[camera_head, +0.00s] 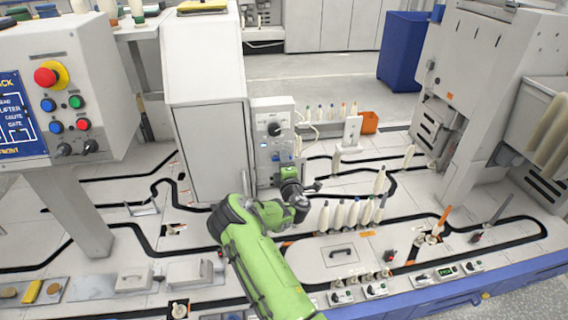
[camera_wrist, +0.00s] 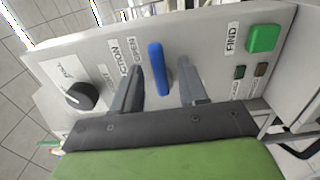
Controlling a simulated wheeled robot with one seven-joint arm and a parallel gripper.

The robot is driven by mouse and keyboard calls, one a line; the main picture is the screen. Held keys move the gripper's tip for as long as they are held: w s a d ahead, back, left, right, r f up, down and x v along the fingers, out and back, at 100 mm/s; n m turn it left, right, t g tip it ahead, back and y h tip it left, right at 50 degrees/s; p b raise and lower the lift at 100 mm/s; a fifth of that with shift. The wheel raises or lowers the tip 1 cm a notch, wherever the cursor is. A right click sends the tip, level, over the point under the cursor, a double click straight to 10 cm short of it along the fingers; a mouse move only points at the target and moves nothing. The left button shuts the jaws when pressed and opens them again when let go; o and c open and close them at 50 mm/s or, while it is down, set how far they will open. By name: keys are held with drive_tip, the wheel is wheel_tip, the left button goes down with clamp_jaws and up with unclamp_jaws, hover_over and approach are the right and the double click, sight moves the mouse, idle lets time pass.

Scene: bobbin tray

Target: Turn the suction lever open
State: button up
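The blue suction lever (camera_wrist: 157,66) stands out from a grey panel (camera_wrist: 205,38) in the wrist view. The labels beside it read "OPEN" and, partly hidden, "SUCTION". My gripper (camera_wrist: 161,84) is open, with one dark finger on each side of the lever. Gaps show between lever and fingers, so it does not look gripped. How deep the fingertips reach is hard to tell. In the head view, my green wrist (camera_head: 290,173) is in front of the lower part of the control box (camera_head: 273,115); my fingertips and the lever cannot be made out clearly there.
A black knob (camera_wrist: 82,96) lies left of the lever and a green FIND button (camera_wrist: 263,38) right of it. Several bobbins (camera_head: 340,214) stand right of my arm. A tall grey cabinet (camera_head: 205,110) rises left of the control box.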

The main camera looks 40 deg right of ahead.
drive_tip(key=b+v, duration=1)
drive_tip(key=v, duration=0.5)
drive_tip(key=shift+s+a+b, duration=0.2)
drive_tip(key=shift+s+b, duration=0.15)
drive_tip(key=shift+b, duration=0.05)
